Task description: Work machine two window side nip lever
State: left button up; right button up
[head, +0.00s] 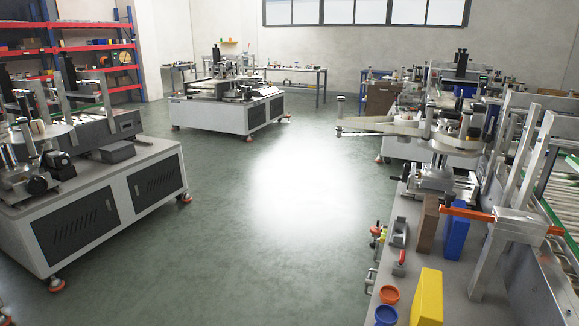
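Neither of my grippers is in view. Several labelling machines stand in rows. One is at the near left (100,205), one further back in the middle (230,113), and one at the near right (440,270). Part of another shows behind the right one (462,75). I see no readable number, so I cannot tell which is machine two. The windows (365,12) are high in the back wall. The nip levers are too small to tell apart in the labelling heads, such as the one on the right machine (440,150).
Open green floor (270,220) lies between the machines. Red shelving (95,60) stands at the left wall.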

aim_at(491, 89)
jog(key=i+j+u, duration=0.2)
jog(key=u, duration=0.2)
jog(key=i+j+u, duration=0.1)
jog(key=i+u, duration=0.7)
jog(key=i+z, duration=0.15)
jog(key=i, duration=0.3)
jog(key=i+j+z, duration=0.15)
jog(key=i, duration=0.3)
jog(key=i+l+z, duration=0.15)
jog(key=i+z, duration=0.65)
jog(key=z, duration=0.15)
jog(key=i+z, duration=0.5)
jog(key=i+l, duration=0.15)
jog(key=i, duration=0.75)
jog(key=i+l+z, duration=0.1)
jog(key=i, duration=0.75)
jog(key=i+z, duration=0.1)
jog(key=i, duration=0.4)
jog(key=i+z, duration=0.1)
jog(key=i, duration=0.45)
jog(key=i+j+z, duration=0.1)
jog(key=i, duration=0.4)
jog(key=i+j+z, duration=0.1)
jog(key=i, duration=0.4)
jog(key=i+j, duration=0.3)
jog(key=i, duration=0.2)
jog(key=i+l+z, duration=0.1)
jog(key=i+z, duration=1.05)
jog(key=i+j+z, duration=0.2)
jog(key=z, duration=0.15)
